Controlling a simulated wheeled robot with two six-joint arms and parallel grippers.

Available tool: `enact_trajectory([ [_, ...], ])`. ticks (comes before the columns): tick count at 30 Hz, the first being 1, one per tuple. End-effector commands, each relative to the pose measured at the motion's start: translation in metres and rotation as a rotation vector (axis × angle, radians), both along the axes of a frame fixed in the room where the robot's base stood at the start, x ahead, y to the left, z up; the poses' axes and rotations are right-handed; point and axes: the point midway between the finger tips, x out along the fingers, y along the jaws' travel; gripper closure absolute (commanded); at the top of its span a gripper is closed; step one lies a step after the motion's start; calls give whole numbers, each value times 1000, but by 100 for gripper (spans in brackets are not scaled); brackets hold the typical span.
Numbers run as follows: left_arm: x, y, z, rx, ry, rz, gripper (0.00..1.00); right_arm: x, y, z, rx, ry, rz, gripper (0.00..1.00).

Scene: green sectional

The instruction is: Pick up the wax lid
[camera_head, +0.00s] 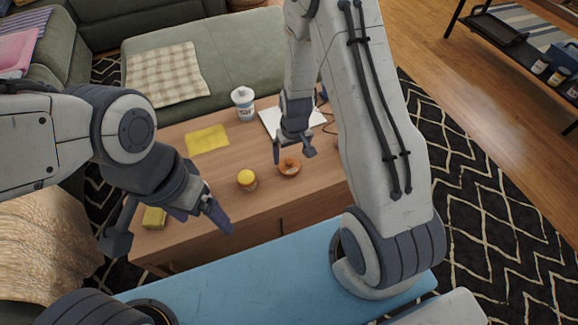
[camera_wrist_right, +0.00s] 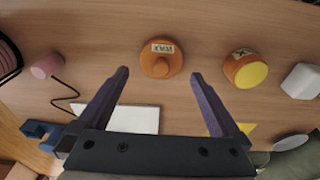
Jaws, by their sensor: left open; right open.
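The wax lid (camera_head: 289,167) is an orange disc with a raised knob, lying on the wooden coffee table. In the right wrist view the lid (camera_wrist_right: 160,66) carries a pale label that I take to read WAX. My right gripper (camera_head: 293,153) is open and empty just above the lid. In the right wrist view its fingertips (camera_wrist_right: 159,73) are spread, with the lid centred between and beyond them. My left gripper (camera_head: 171,232) is open and empty, over the table's front left area, away from the lid.
A yellow-topped orange jar (camera_head: 246,180) stands close left of the lid; it also shows in the wrist view (camera_wrist_right: 246,72). A white sheet (camera_head: 272,120), a white-and-blue canister (camera_head: 243,104) and a yellow cloth (camera_head: 207,139) are behind. A yellow block (camera_head: 154,217) is at front left.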

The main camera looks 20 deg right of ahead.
Motion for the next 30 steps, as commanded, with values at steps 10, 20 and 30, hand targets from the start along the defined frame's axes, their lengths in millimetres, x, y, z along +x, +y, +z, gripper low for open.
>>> enact_trajectory([
  [10, 0, 0, -26, 0, 0, 0, 9, 10, 3, -47, 0, 1, 3, 0],
  [20, 0, 0, -26, 0, 0, 0, 9, 11, 4, -49, -1, -1, 5, 15],
  [30, 0, 0, -26, 0, 0, 0, 9, 11, 4, -49, -1, 0, 5, 66],
])
